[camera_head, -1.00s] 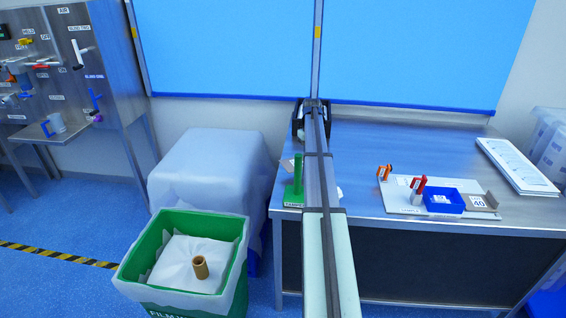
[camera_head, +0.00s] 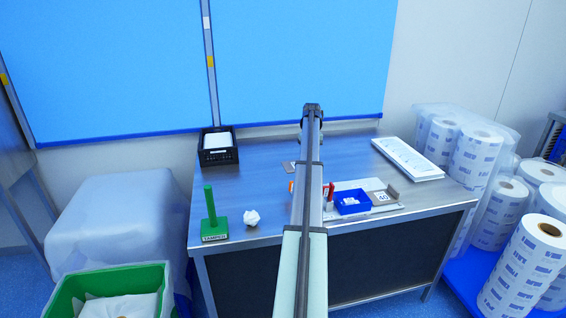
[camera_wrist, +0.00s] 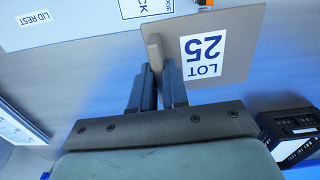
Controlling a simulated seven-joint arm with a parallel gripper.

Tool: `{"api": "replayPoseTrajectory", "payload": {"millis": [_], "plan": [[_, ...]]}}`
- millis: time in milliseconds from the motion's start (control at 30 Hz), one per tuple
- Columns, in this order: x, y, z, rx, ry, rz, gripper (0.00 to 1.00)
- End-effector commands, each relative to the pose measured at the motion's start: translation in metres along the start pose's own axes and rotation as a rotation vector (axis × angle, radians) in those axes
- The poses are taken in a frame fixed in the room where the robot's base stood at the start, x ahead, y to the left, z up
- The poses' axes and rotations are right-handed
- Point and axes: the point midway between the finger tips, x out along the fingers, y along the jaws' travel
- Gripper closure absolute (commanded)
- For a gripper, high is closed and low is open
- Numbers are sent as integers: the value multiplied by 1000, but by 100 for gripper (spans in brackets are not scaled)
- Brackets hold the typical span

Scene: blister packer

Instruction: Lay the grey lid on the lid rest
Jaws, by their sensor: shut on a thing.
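The grey lid (camera_wrist: 230,75) is a flat plate with a white "LOT 25" label and a short knob (camera_wrist: 155,50) in the wrist view. My gripper (camera_wrist: 158,78) is shut on the knob. The lid's edge overlaps the pale board (camera_wrist: 85,25) in that view; I cannot tell its height above the table. A "LID REST" label (camera_wrist: 37,17) shows on the board at the upper left; the rest itself is not clearly seen. In the head view my arm hides the gripper, and a small grey corner (camera_head: 288,166) left of it may be the lid.

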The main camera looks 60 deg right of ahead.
Motion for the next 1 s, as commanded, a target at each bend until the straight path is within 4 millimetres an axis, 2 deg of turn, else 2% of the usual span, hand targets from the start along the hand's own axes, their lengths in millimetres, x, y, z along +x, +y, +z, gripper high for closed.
{"api": "replayPoseTrajectory", "payload": {"millis": [33,300,500,600,800,1000], "plan": [[-4,23,3,25,1,0,100],[-21,126,33,148,1,0,100],[-33,195,61,231,0,0,100],[-37,223,74,265,0,0,100],[-44,259,93,310,1,0,100],[-46,270,100,325,1,0,100]]}}
